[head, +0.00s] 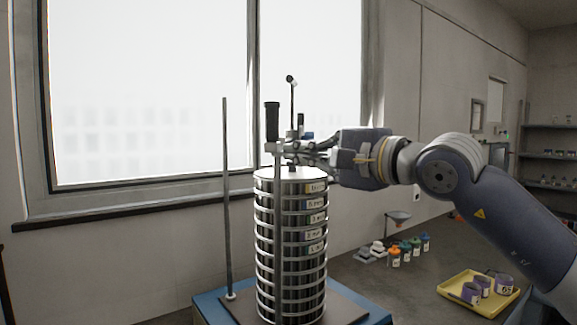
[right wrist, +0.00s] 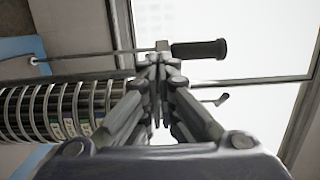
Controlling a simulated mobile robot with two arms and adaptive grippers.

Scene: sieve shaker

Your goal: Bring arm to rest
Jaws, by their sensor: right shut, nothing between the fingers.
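My right arm (head: 440,172) reaches in from the right in the head view. My right gripper (head: 300,152) is shut and empty, just above the top right of the sieve stack (head: 290,240). In the right wrist view its closed fingertips (right wrist: 160,66) lie close to the black-handled clamp (right wrist: 200,49); I cannot tell whether they touch. The sieve stack also shows at the left of that view (right wrist: 60,112). The clamp's black handle (head: 272,121) stands upright above the stack in the head view. My left gripper is not in view.
The stack stands on a blue shaker base (head: 207,310). A thin rod (head: 226,200) rises at its left. On the counter at right are small capped bottles (head: 407,252) and a yellow tray (head: 450,291) with purple-marked containers. A window (head: 150,90) is behind.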

